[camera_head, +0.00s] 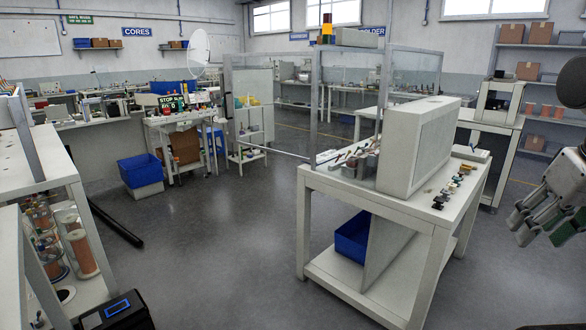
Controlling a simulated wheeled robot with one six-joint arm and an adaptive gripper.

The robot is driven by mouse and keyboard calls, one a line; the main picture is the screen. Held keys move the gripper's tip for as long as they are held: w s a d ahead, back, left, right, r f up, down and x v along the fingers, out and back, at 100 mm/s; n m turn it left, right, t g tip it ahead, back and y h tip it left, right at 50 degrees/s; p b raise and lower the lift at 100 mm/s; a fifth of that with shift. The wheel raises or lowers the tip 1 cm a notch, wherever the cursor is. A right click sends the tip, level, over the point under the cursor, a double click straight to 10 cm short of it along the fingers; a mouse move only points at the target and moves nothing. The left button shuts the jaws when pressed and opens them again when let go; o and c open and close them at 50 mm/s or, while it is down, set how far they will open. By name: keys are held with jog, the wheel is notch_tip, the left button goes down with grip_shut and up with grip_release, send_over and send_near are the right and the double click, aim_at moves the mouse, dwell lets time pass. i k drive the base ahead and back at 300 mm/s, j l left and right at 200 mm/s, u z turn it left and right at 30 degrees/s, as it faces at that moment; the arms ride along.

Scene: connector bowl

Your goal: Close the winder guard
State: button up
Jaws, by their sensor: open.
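The winder guard (272,100) is a clear panel in a grey metal frame, left of centre. It stands swung out to the left from a post at the back of a white bench, past the bench's edge, so it looks open. A dark handle shows on its far left upright. The winder bench (335,187) carries a white box-shaped housing (418,140) and small metal parts behind clear panes. My gripper (522,226) is at the right edge, open and empty, right of the bench and well apart from the guard. Part of it is cut off by the frame.
Grey floor (230,240) is clear in front of and left of the bench. A dark bar (115,223) lies on the floor at left. A shelf with copper spools (80,245) stands near left. Blue bins (140,170) and a small cart (246,152) stand behind.

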aim_at(229, 96)
jog(key=i+u, duration=0.2)
jog(key=i, duration=0.25)
jog(key=i+u, duration=0.25)
jog(key=i, duration=0.25)
jog(key=i+l+u, duration=0.2)
jog(key=i, duration=0.25)
jog(key=i+j+u, duration=0.1)
jog(key=i+u, duration=0.15)
jog(key=i, duration=2.3)
